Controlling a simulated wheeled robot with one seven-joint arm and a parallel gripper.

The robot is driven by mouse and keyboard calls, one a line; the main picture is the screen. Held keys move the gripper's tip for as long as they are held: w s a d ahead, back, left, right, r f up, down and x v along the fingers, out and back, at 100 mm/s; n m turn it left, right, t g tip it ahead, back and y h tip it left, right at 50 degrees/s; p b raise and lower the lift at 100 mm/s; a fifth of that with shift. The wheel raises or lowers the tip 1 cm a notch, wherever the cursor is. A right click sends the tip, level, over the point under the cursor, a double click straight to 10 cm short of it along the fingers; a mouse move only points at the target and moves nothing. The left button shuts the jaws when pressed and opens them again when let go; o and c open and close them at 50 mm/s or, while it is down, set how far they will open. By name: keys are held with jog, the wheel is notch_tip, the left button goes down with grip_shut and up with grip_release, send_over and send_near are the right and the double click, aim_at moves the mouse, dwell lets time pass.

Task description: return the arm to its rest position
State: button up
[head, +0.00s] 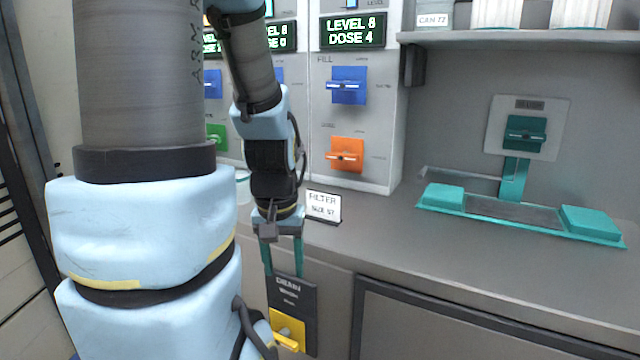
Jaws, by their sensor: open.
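My gripper (284,256) is in the head view at lower centre, at the end of my light-blue and grey arm. Its two teal fingers point down and are apart, with nothing seen between them. It is in front of the counter's front face, just above a yellow drain lever (288,330) on a dark plate marked DRAIN (290,290). The fingertips overlap the top of that plate in the picture; I cannot tell whether they touch it. My arm hides part of the dispenser panels.
A FILTER sign (323,206) stands on the counter close to my wrist. Behind are a blue lever (347,86) and an orange lever (345,155) under a LEVEL 8 DOSE 4 display (352,31). A teal fixture (520,215) is at right. A shelf (520,39) overhangs the counter.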

notch_tip(320, 180, up, 14)
jog(key=p, duration=1.2)
jog(key=shift+f+p, duration=0.25)
jog(key=shift+p, duration=0.05)
